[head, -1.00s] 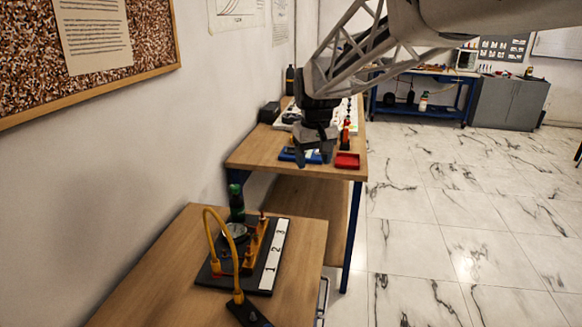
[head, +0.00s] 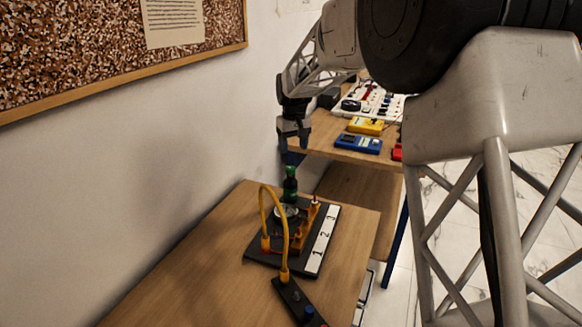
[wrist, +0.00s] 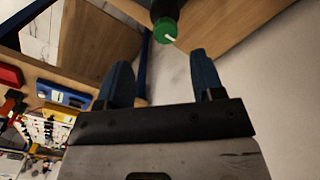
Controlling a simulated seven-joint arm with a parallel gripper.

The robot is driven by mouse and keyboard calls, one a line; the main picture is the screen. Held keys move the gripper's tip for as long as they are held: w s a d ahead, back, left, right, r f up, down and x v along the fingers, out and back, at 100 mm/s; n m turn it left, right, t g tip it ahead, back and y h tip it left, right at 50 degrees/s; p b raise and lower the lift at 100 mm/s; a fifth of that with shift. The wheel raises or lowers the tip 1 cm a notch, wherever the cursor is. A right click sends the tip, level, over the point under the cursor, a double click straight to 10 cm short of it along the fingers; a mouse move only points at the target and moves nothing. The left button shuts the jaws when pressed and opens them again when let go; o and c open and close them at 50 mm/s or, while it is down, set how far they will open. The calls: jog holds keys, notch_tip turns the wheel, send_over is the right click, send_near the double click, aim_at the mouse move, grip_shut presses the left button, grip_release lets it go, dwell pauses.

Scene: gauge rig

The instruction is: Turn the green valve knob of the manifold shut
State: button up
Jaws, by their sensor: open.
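The green valve knob (head: 290,172) sits on top of a dark green upright body at the back of the rig. In the wrist view the knob (wrist: 165,31) shows its round end with a white mark, just beyond the fingertips. The manifold (head: 306,232) is an orange and copper-coloured piece on a black base plate with a white strip numbered 1, 2, 3. My gripper (head: 293,155) points down just above the knob. In the wrist view my gripper (wrist: 161,68) has its two blue fingers apart with nothing between them. In the head view the fingertips look close to the knob; contact cannot be told.
A yellow hose (head: 272,212) arches in front of the manifold to a black box (head: 300,303) at the table front. The wall (head: 200,140) is close on the left. A second bench behind holds a yellow meter (head: 367,125) and a blue meter (head: 358,143).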

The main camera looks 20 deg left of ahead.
aim_at(291, 168)
jog(key=shift+w+a+f, duration=0.1)
jog(key=shift+a+f, duration=0.15)
jog(key=shift+a, duration=0.3)
jog(key=shift+f, duration=0.1)
jog(key=shift+f, duration=3.8)
jog(key=c, duration=0.9)
